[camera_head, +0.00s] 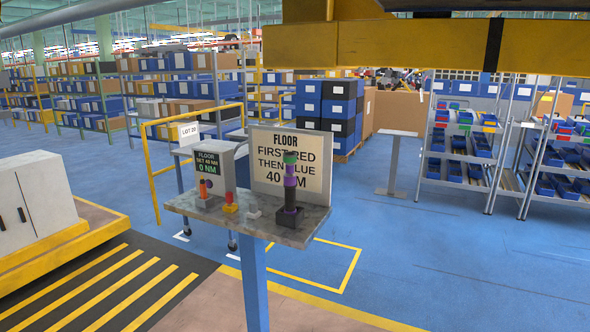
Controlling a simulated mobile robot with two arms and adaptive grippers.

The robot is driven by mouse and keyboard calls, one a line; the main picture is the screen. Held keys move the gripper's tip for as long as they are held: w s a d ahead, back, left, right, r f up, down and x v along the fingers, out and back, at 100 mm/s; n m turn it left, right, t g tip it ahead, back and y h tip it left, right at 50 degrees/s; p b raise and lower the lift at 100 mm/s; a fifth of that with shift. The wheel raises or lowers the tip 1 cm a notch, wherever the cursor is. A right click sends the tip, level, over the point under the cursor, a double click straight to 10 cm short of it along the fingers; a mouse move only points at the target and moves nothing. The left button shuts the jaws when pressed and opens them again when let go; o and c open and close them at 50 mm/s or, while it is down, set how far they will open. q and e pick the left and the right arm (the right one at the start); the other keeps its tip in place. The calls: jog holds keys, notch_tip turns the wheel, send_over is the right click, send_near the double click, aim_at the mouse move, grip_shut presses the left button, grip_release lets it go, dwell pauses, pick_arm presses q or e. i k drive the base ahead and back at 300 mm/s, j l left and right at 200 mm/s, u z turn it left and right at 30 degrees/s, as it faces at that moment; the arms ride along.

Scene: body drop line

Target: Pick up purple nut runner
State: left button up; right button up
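A purple nut runner (290,181) stands upright near the right end of a small grey shelf (250,226) on a blue post. Its body shows purple and black, with a green part on top and a black lower part at the shelf. It stands in front of a sign board reading "FLOOR FIRST RED THEN BLUE 40 NM" (262,152). Neither of my grippers is in view.
A grey display box (213,168) reading "0 NM", an orange piece (203,189) and a red-yellow piece (230,203) share the shelf. A yellow rail (150,170) stands behind left. A yellow beam (400,45) crosses overhead. Blue floor at right is clear.

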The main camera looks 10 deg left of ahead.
aim_at(289, 157)
jog(key=i+j+z, duration=0.1)
jog(key=j, duration=0.4)
jog(key=i+j+z, duration=0.1)
jog(key=j, duration=0.45)
jog(key=i+j+z, duration=0.1)
jog(key=j, duration=0.45)
jog(key=i+j+z, duration=0.1)
jog(key=j, duration=0.45)
jog(key=i+j+z, duration=0.1)
jog(key=j, duration=0.5)
jog(key=z, duration=2.15)
jog(key=j+u, duration=0.1)
jog(key=u, duration=1.05)
